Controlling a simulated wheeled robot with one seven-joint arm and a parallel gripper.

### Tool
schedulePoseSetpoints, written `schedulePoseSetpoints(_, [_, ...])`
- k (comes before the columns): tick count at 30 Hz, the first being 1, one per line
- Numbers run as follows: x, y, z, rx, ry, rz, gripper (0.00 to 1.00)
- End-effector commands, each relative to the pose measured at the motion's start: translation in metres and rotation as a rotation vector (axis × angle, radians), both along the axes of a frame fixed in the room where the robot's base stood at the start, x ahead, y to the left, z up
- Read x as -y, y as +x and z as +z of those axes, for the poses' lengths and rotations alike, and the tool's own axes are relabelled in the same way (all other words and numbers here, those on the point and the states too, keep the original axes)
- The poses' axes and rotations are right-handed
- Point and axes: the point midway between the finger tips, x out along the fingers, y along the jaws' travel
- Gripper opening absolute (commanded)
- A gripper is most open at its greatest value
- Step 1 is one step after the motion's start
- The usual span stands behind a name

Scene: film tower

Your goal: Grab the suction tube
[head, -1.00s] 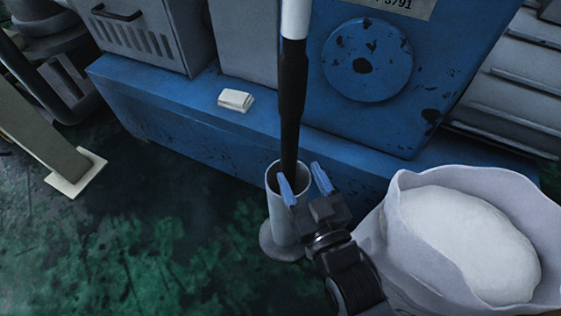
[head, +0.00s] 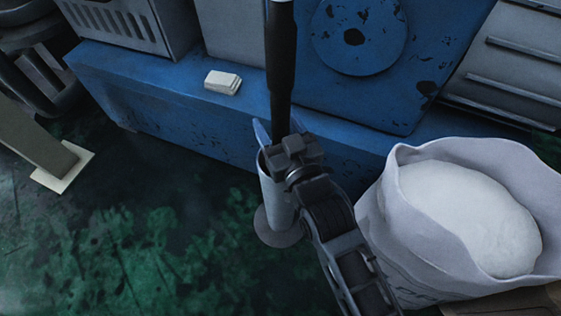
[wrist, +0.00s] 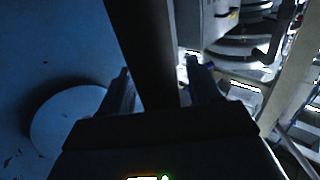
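The suction tube (head: 280,65) is a long pole, dark in the part now seen, standing nearly upright in a grey cylindrical holder (head: 276,208) with a round foot on the floor. My gripper (head: 275,131) is at the tube just above the holder's rim. One blue finger shows left of the tube in the head view; the other is mostly hidden. In the wrist view the dark tube (wrist: 146,45) passes between the two spread fingers of my gripper (wrist: 160,80). I see no clear closing on it; contact is hard to tell in the dark.
A blue machine base (head: 165,100) runs behind the holder, with a small pale block (head: 222,82) on its ledge. An open sack of white material (head: 465,225) stands close to the right of my arm. The green-stained floor at left is mostly clear.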

Motion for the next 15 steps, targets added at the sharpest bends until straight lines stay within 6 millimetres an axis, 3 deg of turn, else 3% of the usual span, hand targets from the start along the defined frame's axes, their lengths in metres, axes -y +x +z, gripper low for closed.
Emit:
schedulePoseSetpoints(2, [0.0000,-0.0001,0.0001,0.000,0.000,0.000,0.55])
schedulePoseSetpoints(15, [0.0001,-0.0003,0.0000,0.000,0.000,0.000,0.13])
